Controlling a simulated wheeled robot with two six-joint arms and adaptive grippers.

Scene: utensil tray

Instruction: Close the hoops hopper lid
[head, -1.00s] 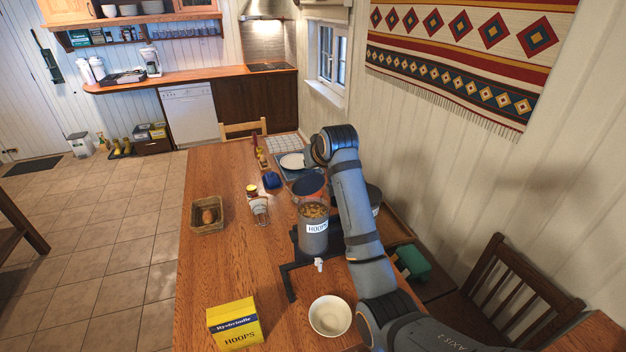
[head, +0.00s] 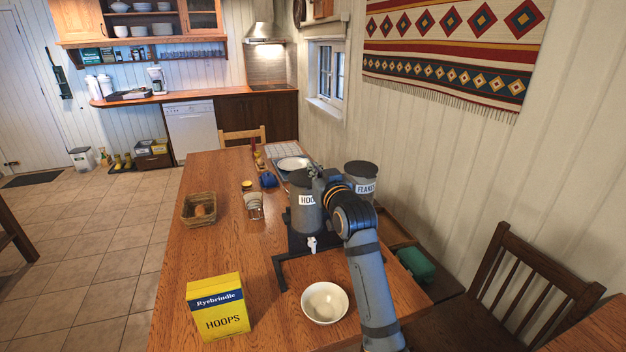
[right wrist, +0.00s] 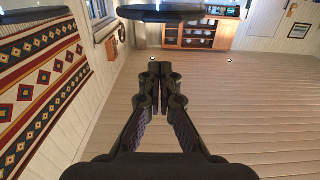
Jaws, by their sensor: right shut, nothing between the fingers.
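The hoops hopper (head: 303,218) is a grey cylinder with a white label, standing on a dark stand on the table. Its dark lid (head: 300,177) lies across the top and looks down; its right side is hidden by my gripper, so I cannot tell if it is fully seated. My right gripper (head: 320,178) is beside the hopper's upper right edge, with the wrist in front of the stand's right part. In the right wrist view its fingers (right wrist: 160,70) are together and empty. My left gripper is out of view.
The flakes hopper (head: 361,178) stands close on the right, behind my wrist. A cream bowl (head: 325,303) and a yellow hoops box (head: 217,308) are in front. A basket (head: 198,209) and a glass (head: 254,207) are left.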

